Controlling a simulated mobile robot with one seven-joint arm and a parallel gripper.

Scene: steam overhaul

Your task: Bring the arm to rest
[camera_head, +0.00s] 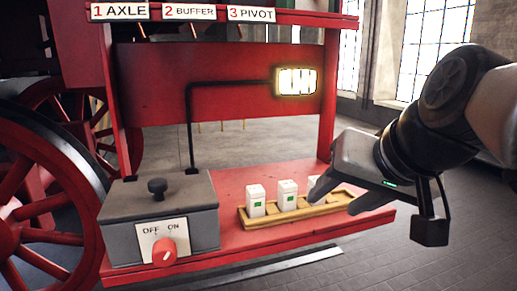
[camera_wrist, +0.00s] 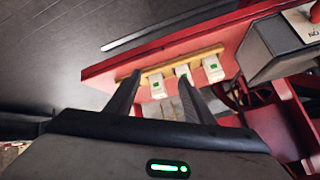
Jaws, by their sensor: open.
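My gripper (camera_head: 336,194) is at the right in the head view, just in front of and above the right part of a wooden tray. In the wrist view my gripper (camera_wrist: 160,92) shows two dark fingers spread apart with nothing held between them. The wooden tray (camera_head: 303,212) lies on a red shelf (camera_head: 230,177) and holds white blocks with green marks, such as the left block (camera_head: 256,201) and the middle block (camera_head: 288,195). A third block (camera_head: 314,182) is partly hidden by my gripper. The tray (camera_wrist: 205,54) also shows beyond the fingertips in the wrist view.
A lit lamp (camera_head: 297,81) is on the red panel above. Red wheels (camera_head: 40,190) are at left. Open floor (camera_head: 440,220) lies at right.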

